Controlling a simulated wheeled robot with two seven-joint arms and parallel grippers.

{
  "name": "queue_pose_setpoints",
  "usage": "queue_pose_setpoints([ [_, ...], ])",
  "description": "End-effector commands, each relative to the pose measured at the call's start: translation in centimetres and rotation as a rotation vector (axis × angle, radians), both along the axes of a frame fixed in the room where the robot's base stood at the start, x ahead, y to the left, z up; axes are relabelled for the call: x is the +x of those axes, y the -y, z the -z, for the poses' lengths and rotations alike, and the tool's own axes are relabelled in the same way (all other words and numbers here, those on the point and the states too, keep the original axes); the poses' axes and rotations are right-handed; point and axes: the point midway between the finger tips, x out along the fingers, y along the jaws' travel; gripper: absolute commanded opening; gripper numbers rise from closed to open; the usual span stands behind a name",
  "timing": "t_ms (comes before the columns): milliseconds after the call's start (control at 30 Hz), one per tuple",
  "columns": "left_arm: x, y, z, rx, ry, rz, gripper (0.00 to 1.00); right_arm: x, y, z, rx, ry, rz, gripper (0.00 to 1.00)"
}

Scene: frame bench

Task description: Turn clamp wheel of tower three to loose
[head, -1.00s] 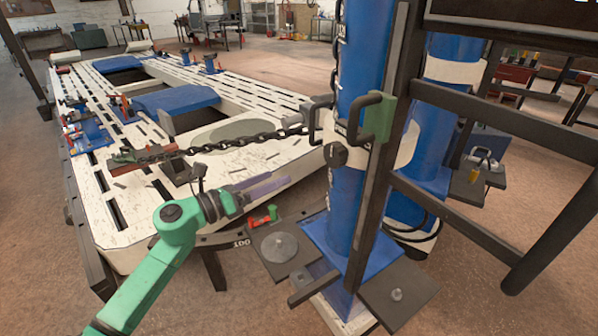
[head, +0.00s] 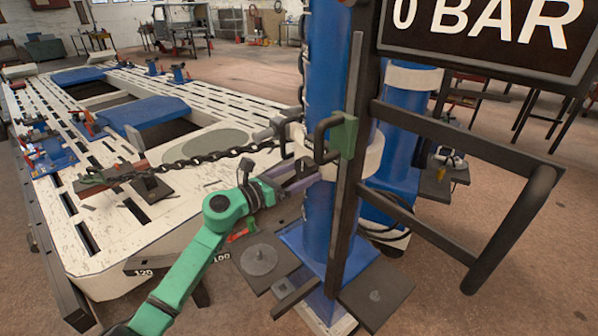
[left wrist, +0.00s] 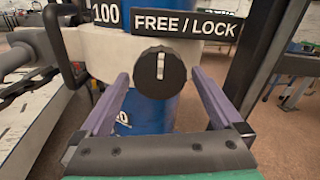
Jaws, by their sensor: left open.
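The clamp wheel (left wrist: 160,73) is a black ribbed knob on the white collar (left wrist: 112,45) of a blue tower (head: 333,75). Its white pointer mark stands vertical. A black "FREE / LOCK" plate (left wrist: 184,24) is above it. My left gripper (left wrist: 163,78) is open, its two purple fingers on either side of the wheel with gaps to it. In the head view my left gripper (head: 306,178) is at the collar and partly hides the wheel. I cannot read a tower number. My right gripper is out of view.
A black chain (head: 205,158) runs from the collar to the slotted white bench (head: 225,110). A green-clamped handle (head: 343,135) and dark upright stand right beside the wheel. A dark tubular frame (head: 500,240) and "0 BAR" display (head: 480,30) are at right.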

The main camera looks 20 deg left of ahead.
Motion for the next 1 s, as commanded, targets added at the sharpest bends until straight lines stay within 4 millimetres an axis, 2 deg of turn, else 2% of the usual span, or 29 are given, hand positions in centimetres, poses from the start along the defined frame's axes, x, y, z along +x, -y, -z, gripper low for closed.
queue_pose_setpoints([
  [100, 0.0, 0.0, 0.1, 0.000, 0.000, 0.000, 1.00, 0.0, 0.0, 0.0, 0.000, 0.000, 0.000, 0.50],
  [267, 0.0, 0.0, 0.1, -0.001, -0.001, 0.000, 0.39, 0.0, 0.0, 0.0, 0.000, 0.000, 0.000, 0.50],
  [300, -0.1, 0.0, 0.1, -0.001, -0.001, 0.000, 0.23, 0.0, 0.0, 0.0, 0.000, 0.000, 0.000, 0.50],
  [667, -0.1, 0.0, 0.0, -0.039, -0.028, 0.000, 0.23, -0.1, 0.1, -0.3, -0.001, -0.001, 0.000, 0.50],
  [1000, -0.2, 0.1, -0.1, -0.221, -0.151, 0.000, 0.23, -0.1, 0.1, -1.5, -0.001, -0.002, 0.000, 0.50],
])
